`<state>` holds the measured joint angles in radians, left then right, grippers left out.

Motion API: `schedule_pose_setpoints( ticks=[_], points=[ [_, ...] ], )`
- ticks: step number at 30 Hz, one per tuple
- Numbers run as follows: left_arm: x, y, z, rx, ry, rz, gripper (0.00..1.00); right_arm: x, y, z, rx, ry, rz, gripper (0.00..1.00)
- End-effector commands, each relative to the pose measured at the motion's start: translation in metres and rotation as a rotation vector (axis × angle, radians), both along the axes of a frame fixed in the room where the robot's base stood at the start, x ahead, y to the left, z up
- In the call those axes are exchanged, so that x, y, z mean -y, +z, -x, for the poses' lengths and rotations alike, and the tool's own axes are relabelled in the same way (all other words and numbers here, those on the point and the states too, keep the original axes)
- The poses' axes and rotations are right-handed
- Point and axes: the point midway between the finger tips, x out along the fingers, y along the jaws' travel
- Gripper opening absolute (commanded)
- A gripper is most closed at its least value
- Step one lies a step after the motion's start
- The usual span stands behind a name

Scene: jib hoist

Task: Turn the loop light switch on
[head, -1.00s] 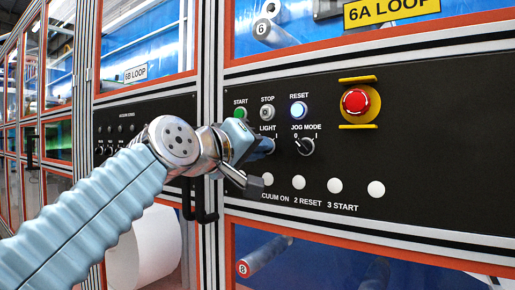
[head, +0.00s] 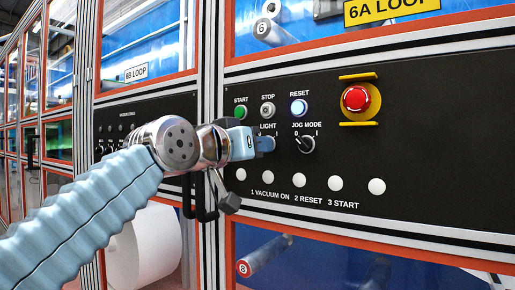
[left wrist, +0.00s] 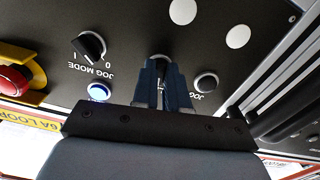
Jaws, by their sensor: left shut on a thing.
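The loop light switch (left wrist: 158,62) is a dark knob, under the LIGHT label in the head view. There it is mostly hidden by the fingers of my left gripper (head: 264,144). In the left wrist view, which is upside down, my left gripper (left wrist: 164,84) has its two blue fingers shut around the knob. The knob's pointer is covered, so I cannot tell its setting. My right gripper is not in view.
The JOG MODE knob (head: 304,144) is close to the right of the fingers. Above are the green START (head: 240,112), STOP (head: 267,110) and lit RESET (head: 299,108) buttons. A red emergency stop (head: 355,99) is farther right. White round buttons (head: 335,184) line the panel below.

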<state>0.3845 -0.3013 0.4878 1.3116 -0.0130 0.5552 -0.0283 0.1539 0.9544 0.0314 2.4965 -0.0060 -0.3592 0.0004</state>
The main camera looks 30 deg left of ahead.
Motion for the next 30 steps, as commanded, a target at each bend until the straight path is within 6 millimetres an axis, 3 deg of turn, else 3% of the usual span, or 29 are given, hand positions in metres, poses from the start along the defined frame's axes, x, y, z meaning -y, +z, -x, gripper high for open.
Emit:
schedule_pose_setpoints(
  ticks=[18, 30],
  points=[
    [-0.0009, -0.0002, -0.0003, 0.047, -0.002, -0.580, 0.00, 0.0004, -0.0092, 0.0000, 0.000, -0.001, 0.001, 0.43],
    [-0.0020, 0.0003, -0.0002, 0.068, -0.002, -0.861, 0.00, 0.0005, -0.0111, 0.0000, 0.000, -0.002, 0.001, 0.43]
  ],
)
